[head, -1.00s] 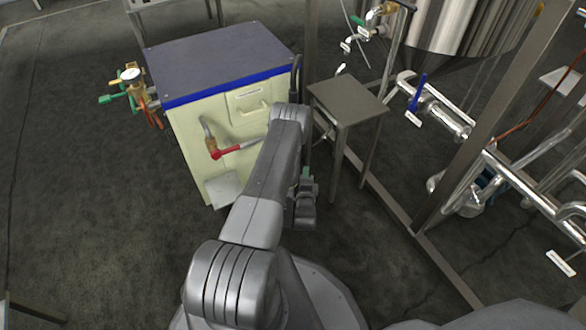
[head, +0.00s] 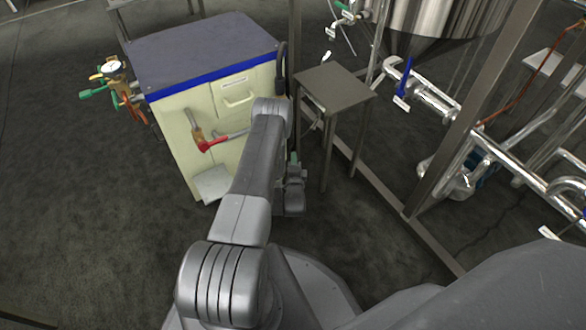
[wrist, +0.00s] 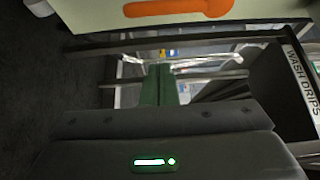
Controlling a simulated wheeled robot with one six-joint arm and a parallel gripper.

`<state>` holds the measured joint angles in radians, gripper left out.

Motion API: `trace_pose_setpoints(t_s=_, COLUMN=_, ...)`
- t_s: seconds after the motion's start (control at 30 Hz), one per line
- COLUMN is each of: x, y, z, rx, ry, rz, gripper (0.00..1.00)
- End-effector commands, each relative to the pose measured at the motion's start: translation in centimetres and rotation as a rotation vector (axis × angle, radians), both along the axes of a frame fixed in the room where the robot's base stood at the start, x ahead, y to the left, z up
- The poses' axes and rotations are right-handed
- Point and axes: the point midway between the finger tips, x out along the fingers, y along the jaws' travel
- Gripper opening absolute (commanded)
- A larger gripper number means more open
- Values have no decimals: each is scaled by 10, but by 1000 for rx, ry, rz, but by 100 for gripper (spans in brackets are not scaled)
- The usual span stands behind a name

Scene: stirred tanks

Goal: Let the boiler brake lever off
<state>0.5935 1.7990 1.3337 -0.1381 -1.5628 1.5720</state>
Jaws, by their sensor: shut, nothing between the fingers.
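The boiler is a cream cabinet (head: 235,125) with a grey, blue-edged top, upper left of centre in the head view. In the head view my gripper is mostly hidden behind my arm.
A small metal stand (head: 335,87) is close right of the boiler. A dark frame labelled WASH DRIPS (wrist: 301,85) is at the wrist view's right. Pipes and a tank (head: 440,25) fill the right side beyond a floor rail. The floor left of the boiler is clear.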

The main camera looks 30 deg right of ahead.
Motion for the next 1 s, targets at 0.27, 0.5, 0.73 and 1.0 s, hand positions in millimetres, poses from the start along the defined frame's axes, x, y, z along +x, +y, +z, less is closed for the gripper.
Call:
trace_pose_setpoints(t_s=0.27, x=44, y=-7, z=-3, rx=2, ry=1, rz=4, gripper=0)
trace_pose_setpoints(t_s=0.5, x=45, y=17, z=-1, rx=1, ry=0, rz=1, gripper=0)
trace_pose_setpoints(t_s=0.73, x=45, y=21, z=0, rx=0, ry=1, rz=1, gripper=0)
trace_pose_setpoints(t_s=1.0, x=44, y=21, z=0, rx=8, ry=1, rz=1, gripper=0)
